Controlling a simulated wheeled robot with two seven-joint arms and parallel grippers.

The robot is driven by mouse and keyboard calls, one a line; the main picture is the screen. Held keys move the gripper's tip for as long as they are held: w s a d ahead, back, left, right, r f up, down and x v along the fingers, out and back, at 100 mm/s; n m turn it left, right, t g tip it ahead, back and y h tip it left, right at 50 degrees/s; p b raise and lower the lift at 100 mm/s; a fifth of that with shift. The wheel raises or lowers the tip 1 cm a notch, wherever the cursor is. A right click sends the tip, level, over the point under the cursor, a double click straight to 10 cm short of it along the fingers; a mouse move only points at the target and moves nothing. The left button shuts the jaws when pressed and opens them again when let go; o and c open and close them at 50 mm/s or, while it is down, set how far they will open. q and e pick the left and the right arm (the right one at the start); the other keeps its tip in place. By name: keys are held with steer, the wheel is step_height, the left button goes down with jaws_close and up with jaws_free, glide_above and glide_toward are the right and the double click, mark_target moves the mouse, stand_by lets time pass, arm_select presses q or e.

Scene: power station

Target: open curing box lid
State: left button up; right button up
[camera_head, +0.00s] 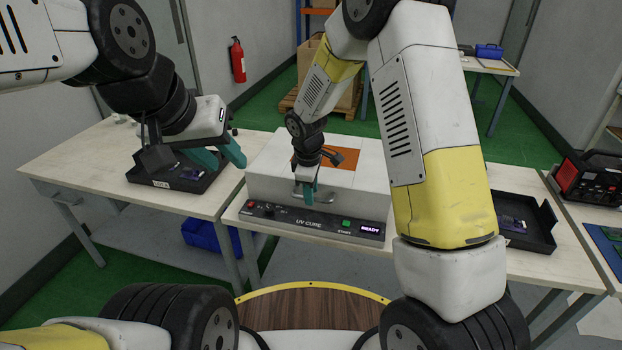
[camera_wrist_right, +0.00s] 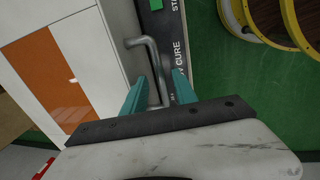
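The white curing box (camera_head: 268,165) stands on the middle table, with an orange panel (camera_head: 345,158) in its top. Its lid appears closed. Its front strip reads "UV CURE" and "READY". A grey bar handle (camera_head: 325,198) is on the front; it also shows in the right wrist view (camera_wrist_right: 150,55). My right gripper (camera_head: 308,192) is at the handle. In the right wrist view its teal fingers (camera_wrist_right: 158,92) are apart, one on each side of the handle, with gaps visible. My left gripper (camera_head: 222,155) is open and empty, left of the box.
A black tray (camera_head: 190,188) lies on the left table beneath my left gripper. Another black tray (camera_head: 540,235) with a small dark item lies right of the box, partly behind my right arm. A red and black device (camera_head: 590,178) stands at far right. The left table's front is clear.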

steer(key=shift+w+f, duration=0.1)
steer(key=shift+f, duration=0.3)
jaws_close()
stand_by(1.2)
